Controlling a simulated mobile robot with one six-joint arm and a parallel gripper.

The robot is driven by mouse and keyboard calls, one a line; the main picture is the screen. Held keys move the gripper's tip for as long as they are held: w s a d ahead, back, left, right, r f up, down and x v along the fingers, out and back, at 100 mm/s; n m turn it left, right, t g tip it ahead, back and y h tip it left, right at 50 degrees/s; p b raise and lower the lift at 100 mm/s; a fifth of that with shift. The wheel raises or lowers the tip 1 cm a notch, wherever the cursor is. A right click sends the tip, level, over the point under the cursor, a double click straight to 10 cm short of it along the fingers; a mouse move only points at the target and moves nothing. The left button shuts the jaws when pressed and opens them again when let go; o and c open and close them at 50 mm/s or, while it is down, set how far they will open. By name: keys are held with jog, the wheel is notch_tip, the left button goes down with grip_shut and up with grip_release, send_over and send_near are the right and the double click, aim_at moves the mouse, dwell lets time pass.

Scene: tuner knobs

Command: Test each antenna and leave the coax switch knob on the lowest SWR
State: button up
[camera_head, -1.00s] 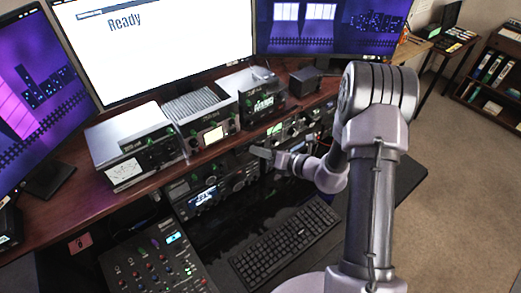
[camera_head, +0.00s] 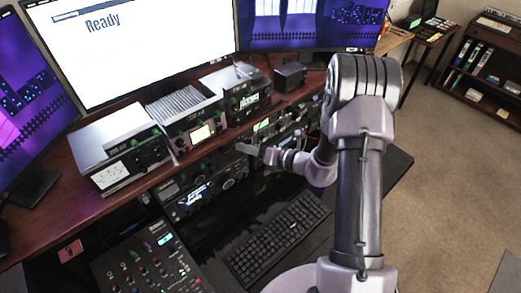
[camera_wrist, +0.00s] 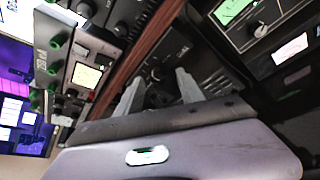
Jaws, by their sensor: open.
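My gripper (camera_head: 257,152) is in front of the lower row of radio gear under the desk shelf. In the wrist view my gripper (camera_wrist: 159,86) is open, with its two pale fingers apart and nothing between them. Beyond the fingers is a dark panel with a small round knob (camera_wrist: 155,73); I cannot tell whether it is the coax switch knob or whether a finger touches it. A silver box with a white needle meter (camera_head: 110,174) stands at the left on the shelf. The meter's reading is too small to make out. The centre monitor (camera_head: 150,45) reads "Ready".
A unit with a lit display (camera_head: 200,134) and one with a green display (camera_head: 249,101) stand on the shelf. A lit radio (camera_head: 195,194) sits below it. A keyboard (camera_head: 277,238) and a control panel with many knobs (camera_head: 150,262) lie in front. Open floor is at the right.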

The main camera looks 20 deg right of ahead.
jog(key=p+v, duration=0.1)
jog(key=v, duration=1.6)
jog(key=shift+p, duration=0.3)
grip_shut()
jog(key=shift+w, duration=0.1)
dwell(0.4)
